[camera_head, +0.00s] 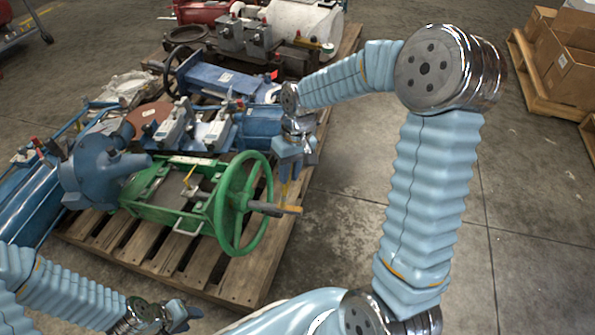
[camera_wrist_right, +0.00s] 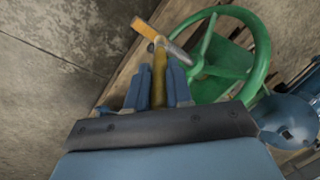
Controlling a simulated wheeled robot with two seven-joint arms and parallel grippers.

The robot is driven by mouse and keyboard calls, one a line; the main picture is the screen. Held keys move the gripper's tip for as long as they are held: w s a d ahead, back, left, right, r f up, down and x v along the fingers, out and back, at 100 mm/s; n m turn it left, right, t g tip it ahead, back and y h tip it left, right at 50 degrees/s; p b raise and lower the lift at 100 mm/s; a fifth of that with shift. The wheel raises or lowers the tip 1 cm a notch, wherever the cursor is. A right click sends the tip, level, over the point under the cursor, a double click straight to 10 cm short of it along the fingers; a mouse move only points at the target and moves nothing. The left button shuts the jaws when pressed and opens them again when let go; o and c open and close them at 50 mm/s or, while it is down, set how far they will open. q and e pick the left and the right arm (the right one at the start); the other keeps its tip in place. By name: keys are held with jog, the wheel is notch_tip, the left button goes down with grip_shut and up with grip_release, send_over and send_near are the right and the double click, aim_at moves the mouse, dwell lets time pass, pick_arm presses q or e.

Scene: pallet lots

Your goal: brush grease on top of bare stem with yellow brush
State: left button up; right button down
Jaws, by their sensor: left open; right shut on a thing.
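The green handwheel (camera_head: 242,203) belongs to a blue-and-green valve (camera_head: 100,170) on the pallet. The bare grey stem (camera_head: 264,207) sticks out to the right of the wheel, and its outer end looks orange-yellow. It also shows in the right wrist view (camera_wrist_right: 178,53). My right gripper (camera_head: 287,178) is above the stem's outer part, shut on the yellow brush (camera_wrist_right: 158,82). The brush points down, its dark tip at or very near the stem; I cannot tell whether they touch. My left gripper (camera_head: 180,318) is open and empty at the bottom, apart from the valve.
The wooden pallet (camera_head: 215,285) also carries other blue valves (camera_head: 225,80). A second pallet with red and white equipment (camera_head: 300,22) stands behind. Cardboard boxes (camera_head: 572,70) sit on a pallet at the right. The concrete floor at right is clear.

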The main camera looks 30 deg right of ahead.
jog(key=shift+w+a+f, duration=0.3)
jog(key=shift+w+a, duration=0.15)
jog(key=shift+a, duration=0.05)
jog(key=shift+w+r+p, duration=0.1)
jog(key=shift+r+p, duration=0.2)
jog(key=shift+p, duration=0.05)
jog(key=shift+s+d+r, duration=0.15)
jog(key=shift+s+d, duration=0.65)
jog(key=shift+s, duration=0.05)
jog(key=shift+w+a+r+p, duration=0.15)
jog(key=shift+r+p, duration=0.65)
jog(key=shift+r, duration=0.2)
jog(key=shift+w+a+r+p, duration=0.1)
jog(key=shift+w+r+p, duration=0.05)
jog(key=shift+r+p, duration=0.75)
jog(key=shift+w+a+r+p, duration=0.15)
jog(key=shift+r+p, duration=0.6)
jog(key=shift+r, duration=0.4)
